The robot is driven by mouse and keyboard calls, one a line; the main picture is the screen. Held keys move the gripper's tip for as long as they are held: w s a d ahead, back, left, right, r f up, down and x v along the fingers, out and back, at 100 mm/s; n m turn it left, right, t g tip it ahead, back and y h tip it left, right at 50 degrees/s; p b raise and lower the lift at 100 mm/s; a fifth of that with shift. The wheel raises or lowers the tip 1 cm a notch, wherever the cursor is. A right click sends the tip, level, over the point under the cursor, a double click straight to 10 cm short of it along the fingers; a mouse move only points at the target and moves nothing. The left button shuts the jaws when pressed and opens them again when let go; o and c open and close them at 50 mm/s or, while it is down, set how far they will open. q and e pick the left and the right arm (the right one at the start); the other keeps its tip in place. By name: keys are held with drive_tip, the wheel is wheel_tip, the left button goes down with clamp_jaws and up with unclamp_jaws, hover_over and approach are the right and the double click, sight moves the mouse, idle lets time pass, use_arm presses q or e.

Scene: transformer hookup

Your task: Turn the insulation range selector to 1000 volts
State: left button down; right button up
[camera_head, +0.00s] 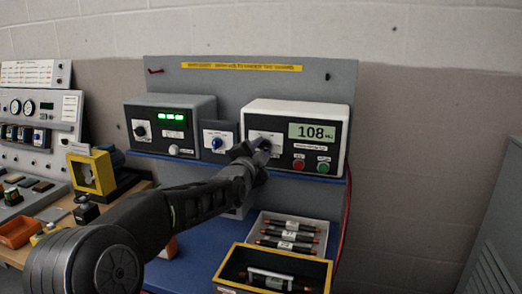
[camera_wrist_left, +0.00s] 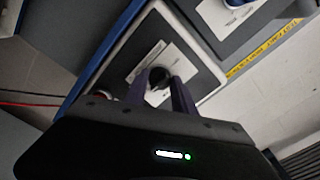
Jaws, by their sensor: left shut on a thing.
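The insulation tester (camera_head: 342,150) is a white-framed box with a black face on the blue shelf at the right of the grey back panel. Its display (camera_head: 312,132) reads 108. Its range selector is a dark knob (camera_wrist_left: 157,76) on a white label plate in the left wrist view. My left gripper (camera_head: 263,147) reaches the left part of the tester's face and hides most of the knob in the head view. In the wrist view its two fingers (camera_wrist_left: 161,84) are closed around the knob. The pointer position and scale marks are not readable. My right gripper is not in view.
A red button (camera_head: 298,165) and a green button (camera_head: 323,168) sit on the tester close beside my gripper. A blue-knob unit (camera_head: 218,140) and a box with green lights (camera_head: 170,125) stand left. A yellow-rimmed tray (camera_head: 225,270) lies below.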

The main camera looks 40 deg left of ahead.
use_arm(q)
drive_tip(key=shift+f, duration=0.1)
idle(0.4)
drive_tip(key=c, duration=1)
unclamp_jaws()
drive_tip(key=shift+c, duration=0.2)
drive_tip(key=shift+s, duration=0.1)
drive_tip(key=b+v, duration=0.1)
drive_tip(key=v, duration=0.6)
drive_tip(key=shift+s+d, duration=0.15)
drive_tip(key=shift+s, duration=0.15)
